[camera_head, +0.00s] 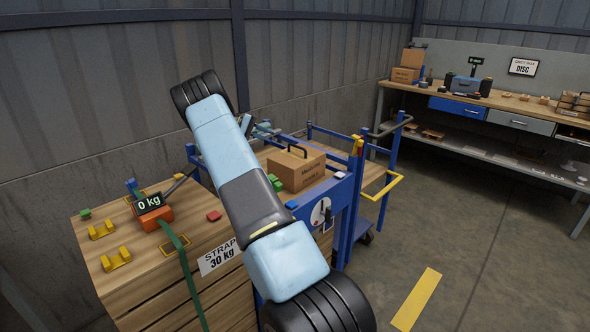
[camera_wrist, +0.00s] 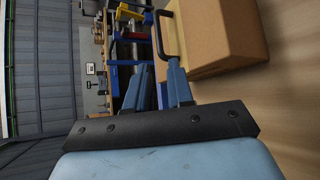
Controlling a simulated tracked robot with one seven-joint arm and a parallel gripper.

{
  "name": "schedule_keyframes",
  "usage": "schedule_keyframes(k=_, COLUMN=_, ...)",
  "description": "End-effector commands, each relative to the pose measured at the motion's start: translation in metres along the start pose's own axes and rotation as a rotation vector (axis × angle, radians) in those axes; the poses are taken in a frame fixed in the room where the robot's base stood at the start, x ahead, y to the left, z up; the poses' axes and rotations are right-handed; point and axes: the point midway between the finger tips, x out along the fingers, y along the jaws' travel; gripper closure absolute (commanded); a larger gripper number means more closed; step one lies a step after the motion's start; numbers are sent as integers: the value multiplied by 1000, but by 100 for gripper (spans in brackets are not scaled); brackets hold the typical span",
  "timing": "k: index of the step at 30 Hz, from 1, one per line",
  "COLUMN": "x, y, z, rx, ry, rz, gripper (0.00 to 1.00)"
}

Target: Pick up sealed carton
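The sealed carton (camera_head: 296,170) is a brown cardboard box with a black handle on top and dark print on its side. It sits on the wooden deck of a blue-framed cart. In the wrist view, the carton (camera_wrist: 232,32) fills the upper right, with its handle (camera_wrist: 157,40) on its left side. My gripper (camera_head: 264,130) is at the cart, up and left of the carton in the head view. In the wrist view, my gripper (camera_wrist: 160,85) has its blue fingers apart, with nothing held. The handle's lower end overlaps the right fingertip; contact cannot be told.
A wooden crate (camera_head: 150,300) with a green strap, a 0 kg scale display (camera_head: 149,203) and yellow brackets stands left of the cart. Blue rails (camera_head: 392,160) edge the cart. A workbench (camera_head: 480,104) with boxes stands at the back right.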

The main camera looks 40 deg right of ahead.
Motion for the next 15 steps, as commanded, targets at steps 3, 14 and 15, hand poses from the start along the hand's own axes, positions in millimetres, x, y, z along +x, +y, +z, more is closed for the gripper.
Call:
schedule_keyframes(k=3, x=16, y=0, z=0, rx=-1, ry=-4, rz=0, gripper=78)
schedule_keyframes(k=14, x=72, y=0, z=1, rx=-2, ry=-3, rz=0, gripper=78)
schedule_keyframes(k=15, x=76, y=-1, z=1, rx=-2, ry=-2, rz=0, gripper=78)
